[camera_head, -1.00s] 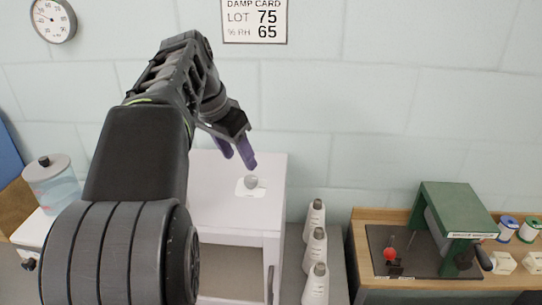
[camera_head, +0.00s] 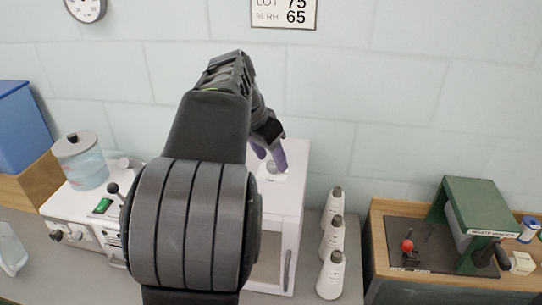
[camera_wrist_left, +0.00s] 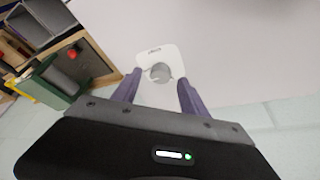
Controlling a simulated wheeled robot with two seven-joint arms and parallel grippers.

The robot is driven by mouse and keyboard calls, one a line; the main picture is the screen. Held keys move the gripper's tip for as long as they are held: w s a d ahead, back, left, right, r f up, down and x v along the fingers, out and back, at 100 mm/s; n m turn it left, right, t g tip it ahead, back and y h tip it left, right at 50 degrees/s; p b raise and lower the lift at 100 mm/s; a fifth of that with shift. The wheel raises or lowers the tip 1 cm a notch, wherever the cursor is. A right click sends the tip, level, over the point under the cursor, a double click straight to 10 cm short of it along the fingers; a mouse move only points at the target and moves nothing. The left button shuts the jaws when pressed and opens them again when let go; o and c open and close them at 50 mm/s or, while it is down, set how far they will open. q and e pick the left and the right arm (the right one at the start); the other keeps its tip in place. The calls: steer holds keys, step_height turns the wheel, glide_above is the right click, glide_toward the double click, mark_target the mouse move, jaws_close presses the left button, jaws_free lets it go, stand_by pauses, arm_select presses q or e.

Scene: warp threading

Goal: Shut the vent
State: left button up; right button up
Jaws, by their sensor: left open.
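The vent shows as a round grey knob (camera_wrist_left: 161,72) on a white plate (camera_wrist_left: 152,57) on top of the white cabinet (camera_head: 296,190). In the head view the knob (camera_head: 272,168) is partly behind my gripper. My left gripper (camera_head: 270,158) is over the cabinet top at the knob. In the left wrist view my left gripper (camera_wrist_left: 158,90) is open, with its purple fingers on either side of the knob and apart from it. My right gripper is not in view.
A white machine (camera_head: 75,212) with a water jar (camera_head: 85,168) stands left. Several white cones (camera_head: 331,235) stand right of the cabinet. A green winder (camera_head: 465,215) sits on a wooden bench farther right. The wall is behind.

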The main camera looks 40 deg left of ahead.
arm_select(q)
steer(key=shift+w+f, duration=0.15)
steer(key=shift+f, duration=0.35)
steer(key=shift+c, duration=0.2)
jaws_close()
